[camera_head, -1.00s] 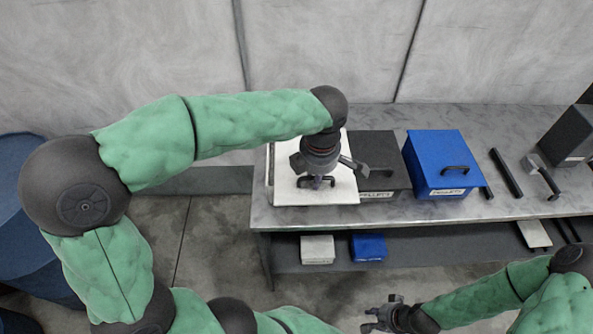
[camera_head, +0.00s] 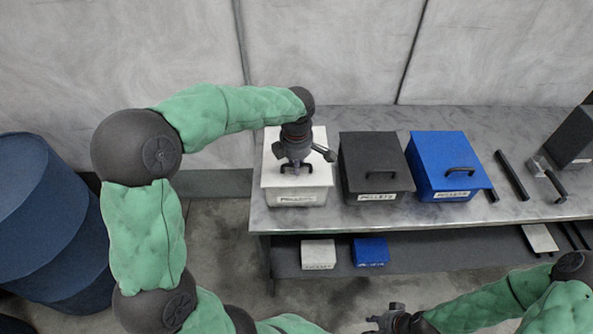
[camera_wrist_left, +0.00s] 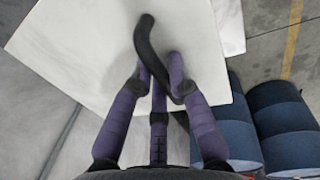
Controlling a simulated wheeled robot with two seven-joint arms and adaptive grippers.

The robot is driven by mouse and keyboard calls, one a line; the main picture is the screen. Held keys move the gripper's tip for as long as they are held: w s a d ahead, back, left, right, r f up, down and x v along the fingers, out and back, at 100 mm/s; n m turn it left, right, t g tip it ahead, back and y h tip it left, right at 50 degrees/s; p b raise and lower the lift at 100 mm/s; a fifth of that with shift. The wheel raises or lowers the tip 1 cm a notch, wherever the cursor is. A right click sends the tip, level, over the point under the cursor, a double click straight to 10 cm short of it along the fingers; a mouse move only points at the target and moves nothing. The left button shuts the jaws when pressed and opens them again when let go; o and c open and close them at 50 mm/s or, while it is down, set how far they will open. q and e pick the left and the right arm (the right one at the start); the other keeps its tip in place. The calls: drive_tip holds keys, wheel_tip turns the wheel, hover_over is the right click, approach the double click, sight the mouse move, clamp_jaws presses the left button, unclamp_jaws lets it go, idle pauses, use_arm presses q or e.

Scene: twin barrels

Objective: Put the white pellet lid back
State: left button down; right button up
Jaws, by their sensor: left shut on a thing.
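The white pellet lid (camera_head: 273,176) lies level on top of the white pellet box (camera_head: 297,198), whose front label shows. The lid also fills much of the left wrist view (camera_wrist_left: 85,50). My left gripper (camera_head: 296,170) is over the lid with its fingers shut on the lid's black handle; in the left wrist view the fingers (camera_wrist_left: 160,75) close around the handle (camera_wrist_left: 150,45). Whether the lid is fully seated cannot be told. My right gripper (camera_head: 378,325) is low at the bottom edge, away from the table; its finger opening is unclear.
A black pellet box (camera_head: 370,155) and a blue box (camera_head: 440,150), both lidded, stand right of the white one. Black bars (camera_head: 511,175) lie further right. Small white (camera_head: 318,253) and blue (camera_head: 370,250) boxes sit on the lower shelf. Blue barrels (camera_head: 45,220) stand at left.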

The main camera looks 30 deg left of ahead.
use_arm(q)
wheel_tip(320, 180, down, 3)
drive_tip(key=shift+r, duration=0.1)
drive_tip(key=c, duration=1.2)
unclamp_jaws()
drive_tip(key=shift+s, duration=0.1)
drive_tip(key=shift+r, duration=0.1)
wheel_tip(320, 180, up, 12)
drive_tip(key=s+p, duration=0.1)
drive_tip(key=p, duration=0.1)
drive_tip(key=shift+s+d, duration=0.15)
drive_tip(key=shift+d, duration=0.3)
drive_tip(key=shift+f, duration=0.2)
